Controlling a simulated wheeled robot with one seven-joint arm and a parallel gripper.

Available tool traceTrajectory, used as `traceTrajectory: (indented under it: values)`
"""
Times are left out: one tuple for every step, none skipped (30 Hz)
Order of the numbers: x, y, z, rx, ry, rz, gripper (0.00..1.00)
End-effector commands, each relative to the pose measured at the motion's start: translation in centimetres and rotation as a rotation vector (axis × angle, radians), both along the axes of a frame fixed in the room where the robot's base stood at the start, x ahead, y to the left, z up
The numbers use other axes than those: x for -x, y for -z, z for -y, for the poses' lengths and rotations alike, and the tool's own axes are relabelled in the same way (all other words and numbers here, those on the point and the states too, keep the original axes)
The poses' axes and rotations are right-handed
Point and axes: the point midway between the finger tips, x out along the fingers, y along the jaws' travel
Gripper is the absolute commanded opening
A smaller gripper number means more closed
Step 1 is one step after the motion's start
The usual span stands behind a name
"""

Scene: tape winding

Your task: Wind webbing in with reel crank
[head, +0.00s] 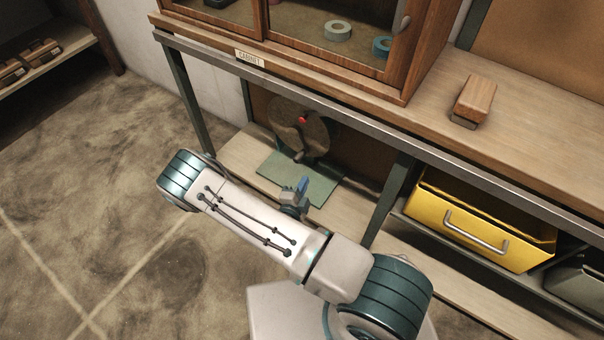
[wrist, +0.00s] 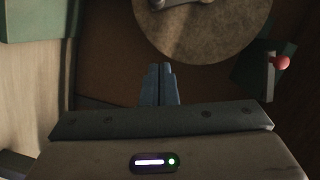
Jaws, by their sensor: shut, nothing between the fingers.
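The reel (head: 302,128) is a round brown disc standing on a green base plate (head: 318,186) on the lower shelf under the bench. It also shows in the wrist view (wrist: 205,32), at the top. A red knob (head: 302,119) shows in front of the disc in the head view. My gripper (head: 301,188) is in front of the reel, apart from the red knob. Its blue fingers (wrist: 160,85) are together and empty.
A wooden cabinet (head: 395,80) with tape rolls stands on the bench, with a wooden block (head: 474,98) to its right. A yellow bin (head: 475,232) is on the lower shelf at right. A green bench leg (head: 390,202) stands between reel and bin. Floor at left is clear.

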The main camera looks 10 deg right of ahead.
Motion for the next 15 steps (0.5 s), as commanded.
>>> traceTrajectory:
  values:
    - [-0.7, 0.2, 0.5, -0.002, 0.004, 0.003, 0.00]
    - [-1.1, 0.3, 0.9, -0.001, 0.006, 0.003, 0.00]
    - [-1.8, 0.4, 1.3, -0.002, 0.005, 0.002, 0.00]
    - [-2.3, 0.5, 1.6, -0.002, 0.007, 0.003, 0.00]
    - [-2.9, 0.5, 2.0, -0.002, 0.007, 0.003, 0.00]
    - [-3.6, 0.6, 2.5, -0.003, 0.007, 0.004, 0.00]
    - [-4.2, 0.7, 2.8, -0.004, 0.006, 0.005, 0.00]
    - [-4.8, 0.7, 3.1, -0.004, 0.006, 0.005, 0.00]
    - [-5.5, 0.8, 3.6, -0.004, 0.006, 0.005, 0.00]
    - [-6.0, 0.9, 3.9, -0.004, 0.006, 0.004, 0.00]
    - [-6.6, 0.9, 4.1, -0.004, 0.006, 0.004, 0.00]
    - [-7.2, 1.0, 4.6, -0.004, 0.005, 0.004, 0.00]
    - [-7.7, 1.0, 4.8, -0.004, 0.004, 0.005, 0.00]
    - [-8.0, 1.3, 4.1, -0.006, 0.000, 0.005, 0.00]
    - [-8.4, 1.6, 3.6, -0.007, 0.000, 0.006, 0.00]
